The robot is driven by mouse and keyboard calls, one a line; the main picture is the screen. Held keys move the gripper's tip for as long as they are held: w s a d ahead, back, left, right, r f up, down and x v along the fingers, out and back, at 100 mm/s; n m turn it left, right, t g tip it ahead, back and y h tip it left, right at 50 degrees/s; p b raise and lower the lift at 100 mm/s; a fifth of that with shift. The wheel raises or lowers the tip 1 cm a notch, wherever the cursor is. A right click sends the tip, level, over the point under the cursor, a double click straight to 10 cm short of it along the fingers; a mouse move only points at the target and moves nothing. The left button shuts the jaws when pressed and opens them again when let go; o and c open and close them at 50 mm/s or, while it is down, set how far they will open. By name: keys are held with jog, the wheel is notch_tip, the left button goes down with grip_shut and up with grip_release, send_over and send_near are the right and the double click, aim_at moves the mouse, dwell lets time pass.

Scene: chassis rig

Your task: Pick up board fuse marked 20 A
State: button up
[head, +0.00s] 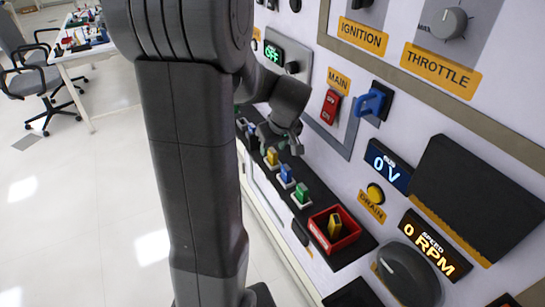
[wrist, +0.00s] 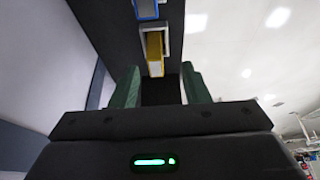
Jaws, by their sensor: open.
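A row of coloured fuses stands in pale holders on a dark ledge (head: 318,203) below the panel. The head view shows a yellow fuse (head: 272,157), a blue fuse (head: 286,173) and a green fuse (head: 301,190). No 20 A marking is readable on any of them. My gripper (head: 281,146) is over the ledge near the yellow fuse. In the wrist view my gripper (wrist: 160,86) is open, its green fingers apart with nothing between them. The yellow fuse (wrist: 154,48) is beyond the fingertips, and the blue fuse (wrist: 146,8) is farther up.
A red tray (head: 354,237) on the ledge holds another yellow fuse (head: 335,226). The panel beside the ledge carries a red main switch (head: 330,107), a blue handle (head: 371,102) and a dark knob (head: 408,275). Open floor lies left of my arm.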

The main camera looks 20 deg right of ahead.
aim_at(273, 150)
jog(key=shift+d+x, duration=0.15)
jog(key=shift+x, duration=0.9)
jog(key=shift+d+x, duration=0.1)
jog(key=shift+x, duration=0.95)
grip_shut()
